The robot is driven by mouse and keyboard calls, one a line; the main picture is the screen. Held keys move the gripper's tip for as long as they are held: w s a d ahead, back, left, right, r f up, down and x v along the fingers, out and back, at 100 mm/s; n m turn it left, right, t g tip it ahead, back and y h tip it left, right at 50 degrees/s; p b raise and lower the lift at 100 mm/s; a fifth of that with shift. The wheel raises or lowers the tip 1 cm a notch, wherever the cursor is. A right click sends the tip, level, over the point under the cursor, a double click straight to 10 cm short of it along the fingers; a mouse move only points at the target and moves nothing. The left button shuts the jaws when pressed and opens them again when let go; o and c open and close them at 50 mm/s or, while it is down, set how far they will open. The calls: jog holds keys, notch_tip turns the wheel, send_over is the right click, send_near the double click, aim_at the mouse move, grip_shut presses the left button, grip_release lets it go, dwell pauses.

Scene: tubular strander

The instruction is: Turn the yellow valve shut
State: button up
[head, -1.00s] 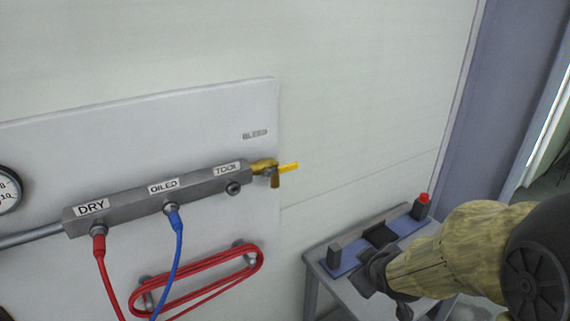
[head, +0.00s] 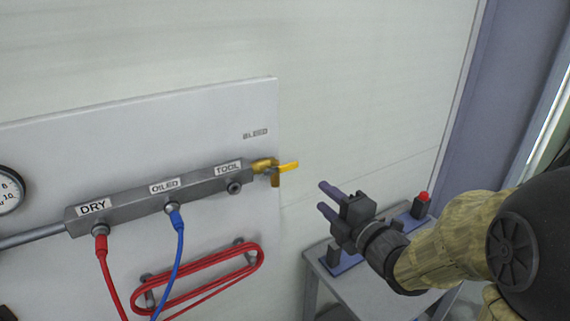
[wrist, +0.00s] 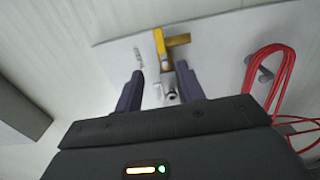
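The yellow valve handle (head: 289,167) sticks out to the right from the brass valve body (head: 264,165) at the right end of the grey manifold (head: 130,200), below the BLEED label. My gripper (head: 326,196) is to the right of the valve and a little lower, apart from it, with its two fingers parted and nothing between them. In the wrist view the yellow handle (wrist: 160,41) is ahead, beyond the open fingertips of my gripper (wrist: 160,88). The brass body (wrist: 177,40) shows beside it.
A red hose coil (head: 200,275) hangs on pegs below the manifold. Red (head: 108,275) and blue (head: 180,255) hoses hang from the DRY and OILED ports. A small table (head: 375,280) with a red-topped block (head: 421,204) stands below my arm. The wall right of the valve is clear.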

aim_at(290, 168)
jog(key=p+x, duration=1.2)
jog(key=x, duration=0.4)
jog(key=shift+w+a+r+p, duration=0.1)
jog(key=shift+w+a+p, duration=0.2)
jog(key=shift+p, duration=0.1)
jog(key=shift+w+a, duration=0.15)
jog(key=shift+w, duration=0.1)
grip_shut()
